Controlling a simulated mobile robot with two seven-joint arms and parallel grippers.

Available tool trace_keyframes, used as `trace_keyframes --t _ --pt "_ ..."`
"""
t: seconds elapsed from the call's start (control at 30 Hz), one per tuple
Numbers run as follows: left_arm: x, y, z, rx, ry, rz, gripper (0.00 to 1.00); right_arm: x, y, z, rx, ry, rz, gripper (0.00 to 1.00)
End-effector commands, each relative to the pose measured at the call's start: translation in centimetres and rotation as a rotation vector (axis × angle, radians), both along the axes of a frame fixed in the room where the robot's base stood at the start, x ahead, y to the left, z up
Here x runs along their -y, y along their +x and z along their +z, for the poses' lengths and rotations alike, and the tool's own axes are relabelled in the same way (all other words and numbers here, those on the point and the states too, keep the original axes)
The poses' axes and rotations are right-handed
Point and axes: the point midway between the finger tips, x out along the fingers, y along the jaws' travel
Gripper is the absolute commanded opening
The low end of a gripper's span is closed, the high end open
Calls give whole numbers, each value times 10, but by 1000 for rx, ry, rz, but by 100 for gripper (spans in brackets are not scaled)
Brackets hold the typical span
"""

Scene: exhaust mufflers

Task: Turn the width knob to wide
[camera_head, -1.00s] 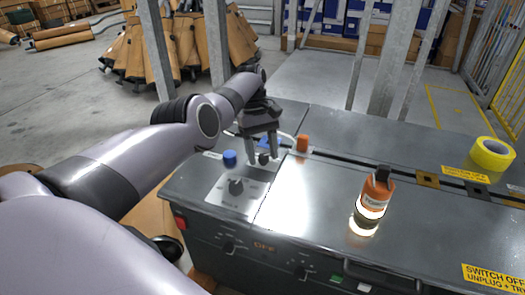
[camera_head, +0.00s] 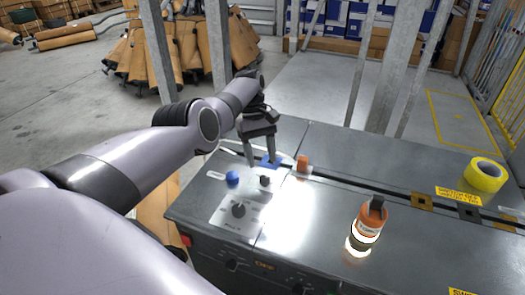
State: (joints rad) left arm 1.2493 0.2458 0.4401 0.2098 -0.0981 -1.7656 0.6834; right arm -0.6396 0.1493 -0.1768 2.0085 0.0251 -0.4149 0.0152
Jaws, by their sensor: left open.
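A black pointer knob (camera_head: 239,210) sits on a pale dial plate (camera_head: 226,222) at the near left of the grey machine top; the plate's lettering is too small to read. A smaller black knob (camera_head: 265,181) stands behind it to the right. I cannot tell by label which is the width knob. My left gripper (camera_head: 261,164) is open and empty, pointing down, with its fingertips above and behind the smaller black knob, apart from it. My right gripper is not in view.
A blue knob (camera_head: 232,178) and an orange block (camera_head: 302,163) flank the small black knob. An orange bottle (camera_head: 369,223) and a yellow tape roll (camera_head: 486,175) stand to the right on the machine top. Grey posts rise behind. More knobs (camera_head: 231,265) sit on the front panel.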

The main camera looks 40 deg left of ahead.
Motion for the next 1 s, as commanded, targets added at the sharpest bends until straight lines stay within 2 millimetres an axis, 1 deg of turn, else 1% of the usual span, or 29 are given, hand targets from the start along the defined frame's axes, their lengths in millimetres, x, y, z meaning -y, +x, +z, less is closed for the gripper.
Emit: trace_keyframes --t 0.03,0.17,0.3,0.83,0.93,1.0 --pt "-1 -1 9 -1 1 1 57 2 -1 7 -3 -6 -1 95" --pt "-2 -2 14 -1 1 1 57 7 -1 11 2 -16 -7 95" --pt "-2 -2 15 0 0 1 57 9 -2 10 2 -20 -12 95" --pt "-2 -2 16 0 0 0 57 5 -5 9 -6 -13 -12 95" --pt "-2 -2 27 1 1 0 57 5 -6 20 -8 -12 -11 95" --pt "-2 -2 42 1 0 0 57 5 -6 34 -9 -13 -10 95"
